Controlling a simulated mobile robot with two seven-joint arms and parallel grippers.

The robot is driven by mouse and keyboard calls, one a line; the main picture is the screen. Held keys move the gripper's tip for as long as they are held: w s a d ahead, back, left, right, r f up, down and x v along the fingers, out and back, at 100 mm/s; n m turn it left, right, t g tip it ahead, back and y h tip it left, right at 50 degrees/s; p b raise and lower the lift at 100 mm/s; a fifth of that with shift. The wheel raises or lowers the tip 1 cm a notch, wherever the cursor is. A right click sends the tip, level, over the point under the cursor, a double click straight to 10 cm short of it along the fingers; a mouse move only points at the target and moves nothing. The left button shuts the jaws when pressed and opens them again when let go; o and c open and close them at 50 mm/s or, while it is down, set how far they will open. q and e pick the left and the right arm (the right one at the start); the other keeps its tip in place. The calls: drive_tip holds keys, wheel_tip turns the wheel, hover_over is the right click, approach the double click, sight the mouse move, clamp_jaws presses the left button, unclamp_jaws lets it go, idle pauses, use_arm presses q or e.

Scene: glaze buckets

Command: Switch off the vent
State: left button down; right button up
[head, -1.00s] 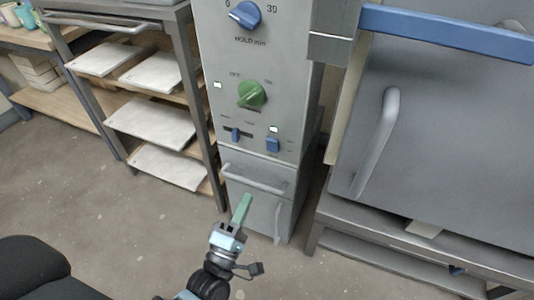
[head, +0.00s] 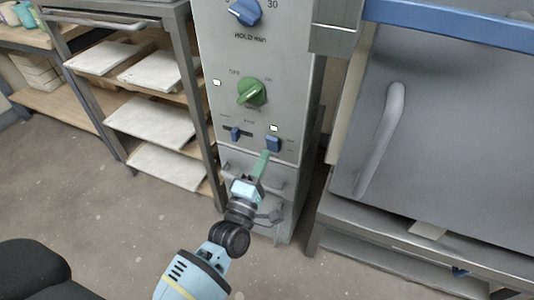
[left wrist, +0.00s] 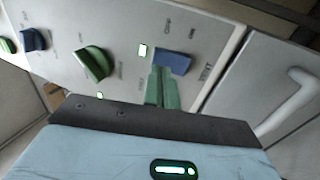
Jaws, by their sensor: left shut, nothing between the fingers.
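The vent switch is a small blue rocker (head: 273,144) at the lower right of the grey control panel (head: 220,50). In the left wrist view the blue rocker (left wrist: 174,62) sits beside the printed word VENT, with a lit indicator (left wrist: 143,50) near it. My left gripper (head: 265,154) is shut and empty, its green fingers pointing up at the panel just below the rocker. In the left wrist view its fingertips (left wrist: 160,70) overlap the rocker's left edge. I cannot tell whether they touch it. My right gripper is not in view.
A green knob (head: 251,92), a blue slider (head: 235,134) and a blue dial (head: 245,12) share the panel. Drawer handles are below, behind my arm. A kiln door handle (head: 380,140) is at the right. A rack with white shelves (head: 150,120) stands at the left.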

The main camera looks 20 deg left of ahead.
sight(271, 142)
use_arm(q)
drive_tip(key=shift+x, duration=1.25)
drive_tip(key=shift+w+r+g+p, duration=0.25)
drive_tip(key=shift+r+g+p, duration=0.1)
drive_tip(key=shift+p, duration=0.4)
drive_tip(key=shift+f, duration=0.2)
drive_tip(key=shift+s, duration=0.15)
